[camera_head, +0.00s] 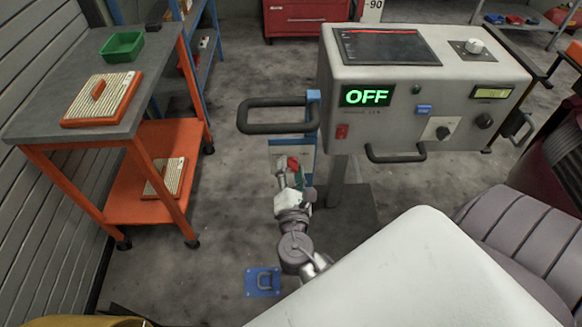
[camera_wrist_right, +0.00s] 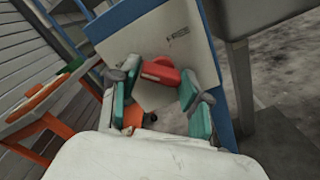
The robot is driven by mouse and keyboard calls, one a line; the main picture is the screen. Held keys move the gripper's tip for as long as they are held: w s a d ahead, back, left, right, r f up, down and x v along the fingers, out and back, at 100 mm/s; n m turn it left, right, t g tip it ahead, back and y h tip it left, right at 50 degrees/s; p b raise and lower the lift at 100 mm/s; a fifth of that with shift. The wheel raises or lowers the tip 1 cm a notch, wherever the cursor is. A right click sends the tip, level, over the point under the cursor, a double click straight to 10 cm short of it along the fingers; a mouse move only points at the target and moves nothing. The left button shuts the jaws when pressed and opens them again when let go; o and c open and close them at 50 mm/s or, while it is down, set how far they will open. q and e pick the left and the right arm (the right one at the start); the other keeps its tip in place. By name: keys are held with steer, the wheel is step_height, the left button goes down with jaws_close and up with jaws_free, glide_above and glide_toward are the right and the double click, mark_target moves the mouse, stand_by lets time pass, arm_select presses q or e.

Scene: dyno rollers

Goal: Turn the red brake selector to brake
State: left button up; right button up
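The red brake selector (camera_wrist_right: 160,74) sits on a pale panel with a blue edge. It also shows as a small red piece in the head view (camera_head: 292,163), partly hidden by my gripper. My right gripper (camera_wrist_right: 160,88) is open, with one teal-padded finger on each side of the selector in the wrist view. I cannot tell whether the fingers touch it. The right gripper also shows in the head view (camera_head: 295,176), below the console's left side. The selector's setting cannot be read. My left gripper is not in view.
A grey console (camera_head: 350,105) reading OFF stands above right of my right gripper, with a dark handle loop (camera_head: 245,115) at its left. An orange-legged workbench (camera_head: 60,110) stands at left. A blue floor plate (camera_head: 262,282) lies below. Open floor separates bench and console.

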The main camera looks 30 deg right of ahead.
steer(key=shift+o, duration=1.1)
steer(key=v, duration=1.2)
